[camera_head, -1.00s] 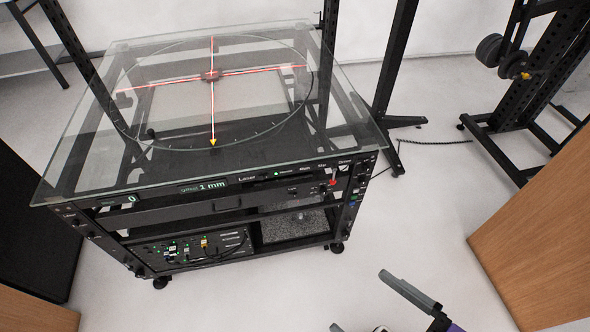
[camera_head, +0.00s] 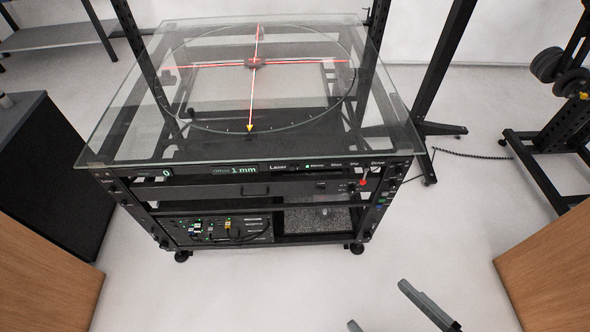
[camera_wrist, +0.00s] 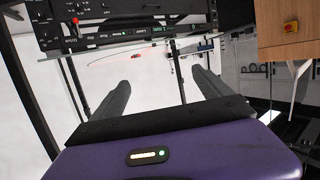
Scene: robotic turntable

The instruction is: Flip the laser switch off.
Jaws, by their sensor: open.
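The turntable cart (camera_head: 100,150) stands ahead with a glass top. Its front panel carries a "Laser" label (camera_head: 278,167) right of the "1 mm" display; the small switch beside it is too small to read its position. Red laser lines (camera_head: 205,65) cross on the turntable, so the laser is lit. My gripper (camera_head: 378,304) is at the bottom right of the head view, low in front of the cart and apart from it. In the wrist view my gripper (camera_wrist: 165,78) has its two dark fingers wide apart, with nothing between them.
A red knob (camera_head: 363,182) sits at the right of the cart's panel. The glass edge overhangs the panel. A dark cabinet (camera_head: 60,170) stands left and a wooden one (camera_head: 550,270) right. Black frame posts stand behind right. The white floor before the cart is free.

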